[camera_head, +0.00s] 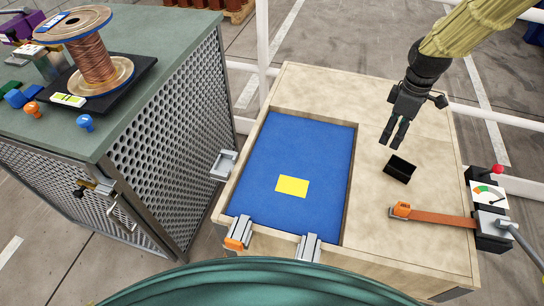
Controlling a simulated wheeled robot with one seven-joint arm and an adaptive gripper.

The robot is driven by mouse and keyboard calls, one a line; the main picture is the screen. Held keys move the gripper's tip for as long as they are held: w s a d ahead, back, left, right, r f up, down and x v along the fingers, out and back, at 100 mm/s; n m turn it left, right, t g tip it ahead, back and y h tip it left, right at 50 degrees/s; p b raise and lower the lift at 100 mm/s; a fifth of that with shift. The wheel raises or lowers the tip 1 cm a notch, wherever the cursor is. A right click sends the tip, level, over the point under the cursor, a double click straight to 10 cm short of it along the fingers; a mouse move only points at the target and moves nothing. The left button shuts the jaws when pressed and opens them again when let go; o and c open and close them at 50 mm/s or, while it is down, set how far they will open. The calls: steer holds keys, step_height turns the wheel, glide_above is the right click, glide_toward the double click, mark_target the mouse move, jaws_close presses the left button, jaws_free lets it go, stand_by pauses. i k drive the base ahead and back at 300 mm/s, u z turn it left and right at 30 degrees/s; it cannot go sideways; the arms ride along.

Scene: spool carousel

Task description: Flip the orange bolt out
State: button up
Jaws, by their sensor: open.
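The orange bolt (235,243) is a small orange piece on a grey metal fitting at the front left corner of the wooden bench, by the blue recess. Its exact position within the fitting is too small to tell. My gripper (391,142) is black, open and empty. It hangs above the right part of the bench, fingers pointing down, just behind a small open black box (400,169). It is well apart from the orange bolt, to the right of it and farther back.
The wooden bench (420,242) has a blue recessed floor (300,150) with a yellow patch (292,186). Similar plain grey fittings sit at its front (309,247) and left (223,165). An orange strap (440,215) lies right. A green-topped cabinet (150,85) carries a copper spool (92,62).

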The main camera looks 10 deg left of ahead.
mark_target(236, 243)
steer(key=u, duration=0.75)
